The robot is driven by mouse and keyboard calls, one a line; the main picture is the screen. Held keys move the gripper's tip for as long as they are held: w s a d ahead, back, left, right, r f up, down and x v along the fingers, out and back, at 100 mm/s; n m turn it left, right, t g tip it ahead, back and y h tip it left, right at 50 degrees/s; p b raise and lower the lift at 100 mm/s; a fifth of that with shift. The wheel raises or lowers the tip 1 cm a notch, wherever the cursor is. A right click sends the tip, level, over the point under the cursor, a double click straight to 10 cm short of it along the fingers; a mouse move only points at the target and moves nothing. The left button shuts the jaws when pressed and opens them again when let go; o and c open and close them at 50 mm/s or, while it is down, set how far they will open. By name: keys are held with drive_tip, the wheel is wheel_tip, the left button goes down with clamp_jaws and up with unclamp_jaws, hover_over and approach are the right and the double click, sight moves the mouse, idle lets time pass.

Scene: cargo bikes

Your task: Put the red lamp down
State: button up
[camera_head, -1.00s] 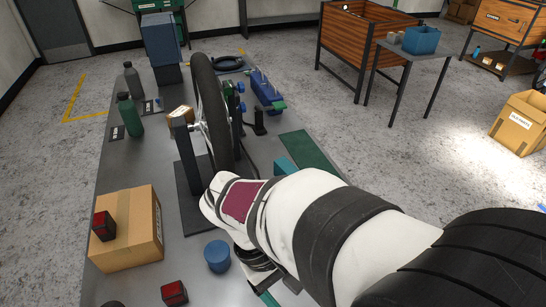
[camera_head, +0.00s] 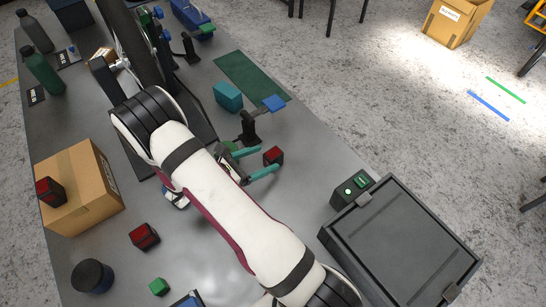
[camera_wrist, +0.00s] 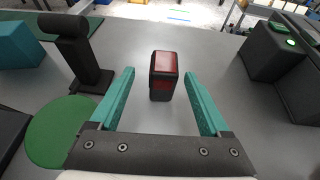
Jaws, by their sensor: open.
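A red lamp (camera_head: 273,155) with a black housing stands upright on the grey bench, just at my gripper's fingertips. In the wrist view the same lamp (camera_wrist: 163,75) is between the tips of my gripper (camera_wrist: 159,75). The teal fingers are spread, with a visible gap on both sides of the lamp. In the head view my gripper (camera_head: 267,160) is low over the bench. A second red lamp (camera_head: 50,191) sits on a cardboard box (camera_head: 85,200). A third red lamp (camera_head: 144,236) stands on the bench at the left.
A black stand (camera_wrist: 78,60) and a green disc (camera_wrist: 62,132) are close left of my gripper. A teal block (camera_head: 228,96) and green mat (camera_head: 250,78) lie behind. A button box (camera_head: 352,190) and black tray (camera_head: 400,240) are to the right. Bench between lamp and button box is clear.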

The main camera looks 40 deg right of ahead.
sight(266, 159)
drive_tip(key=x, duration=0.4)
drive_tip(key=shift+s+d, duration=0.15)
drive_tip(key=shift+s, duration=0.15)
clamp_jaws()
